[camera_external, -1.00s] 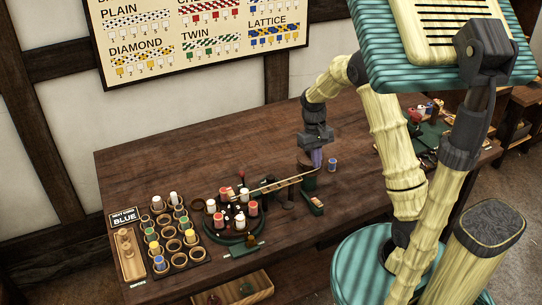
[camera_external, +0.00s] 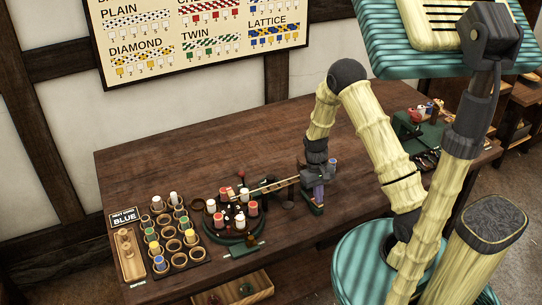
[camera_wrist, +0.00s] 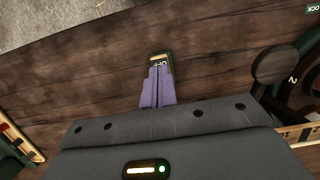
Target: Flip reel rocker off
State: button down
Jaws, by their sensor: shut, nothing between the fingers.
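The reel rocker (camera_external: 316,209) is a small dark green box at the table's front edge, right of the braiding stand. In the wrist view its end with a yellowish plate and the letters OFF (camera_wrist: 161,57) shows just past my fingertips. My gripper (camera_external: 319,197) points down over the rocker, its purple fingers together and empty. In the wrist view the fingers (camera_wrist: 158,75) cover the rest of the rocker. I cannot tell whether they touch it or which way it is tipped.
A round green stand with red and white bobbins (camera_external: 235,218) is left of my gripper, with a wooden ruler-like arm (camera_external: 275,185) reaching toward it. A blue-topped spool (camera_external: 332,165) stands close behind my gripper. A bobbin rack (camera_external: 172,235) is farther left. The table's back is clear.

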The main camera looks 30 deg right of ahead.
jog(key=shift+s+f+b, duration=0.1)
jog(key=shift+f+b, duration=0.05)
jog(key=shift+b, duration=0.15)
jog(key=shift+s+f+t+b, duration=0.4)
jog(key=shift+t+b, duration=0.3)
jog(key=shift+b, duration=0.15)
jog(key=shift+s+f+t+b, duration=0.1)
jog(key=shift+s+t+b, duration=0.1)
jog(key=shift+t+b, duration=0.1)
